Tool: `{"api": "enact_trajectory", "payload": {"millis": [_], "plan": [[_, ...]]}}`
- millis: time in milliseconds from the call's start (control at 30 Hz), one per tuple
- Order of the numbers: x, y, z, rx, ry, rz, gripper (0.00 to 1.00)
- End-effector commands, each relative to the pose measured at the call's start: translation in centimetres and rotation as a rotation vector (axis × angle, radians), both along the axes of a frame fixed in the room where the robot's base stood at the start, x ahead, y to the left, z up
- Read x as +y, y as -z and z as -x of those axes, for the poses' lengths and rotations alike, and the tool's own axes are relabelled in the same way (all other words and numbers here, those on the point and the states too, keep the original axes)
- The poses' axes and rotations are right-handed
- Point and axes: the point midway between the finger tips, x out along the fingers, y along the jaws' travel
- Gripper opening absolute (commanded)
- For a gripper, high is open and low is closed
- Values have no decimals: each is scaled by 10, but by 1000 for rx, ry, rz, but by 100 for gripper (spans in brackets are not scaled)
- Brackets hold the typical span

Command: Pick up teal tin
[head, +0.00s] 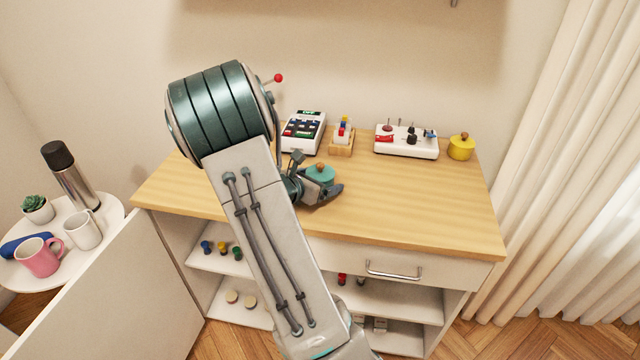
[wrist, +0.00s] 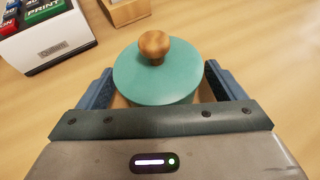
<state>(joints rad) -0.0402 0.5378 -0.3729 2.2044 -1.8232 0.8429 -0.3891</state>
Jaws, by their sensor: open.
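The teal tin (wrist: 150,85) has a round lid with a wooden knob and stands upright on the wooden tabletop. My gripper (wrist: 160,88) is open, with one blue finger on each side of the tin in the wrist view. Small gaps seem to show beside the tin, but I cannot tell whether either finger touches it. In the head view the tin (head: 320,173) shows beyond my arm, with my gripper (head: 319,185) around it. The tin's lower front is hidden behind the gripper body in the wrist view.
A white card machine (head: 303,132) and a wooden holder (head: 342,141) stand behind the tin. The tabletop (head: 430,205) is clear at front right.

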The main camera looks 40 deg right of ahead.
Motion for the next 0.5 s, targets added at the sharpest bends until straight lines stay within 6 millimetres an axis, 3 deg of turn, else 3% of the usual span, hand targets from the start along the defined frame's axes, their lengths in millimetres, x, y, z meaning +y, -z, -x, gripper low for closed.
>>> {"api": "enact_trajectory", "payload": {"millis": [67, 267, 500], "plan": [[0, 0, 0, 0, 0, 0, 84], [0, 0, 0, 0, 0, 0, 28], [1, -1, 0, -1, 0, 1, 25]]}}
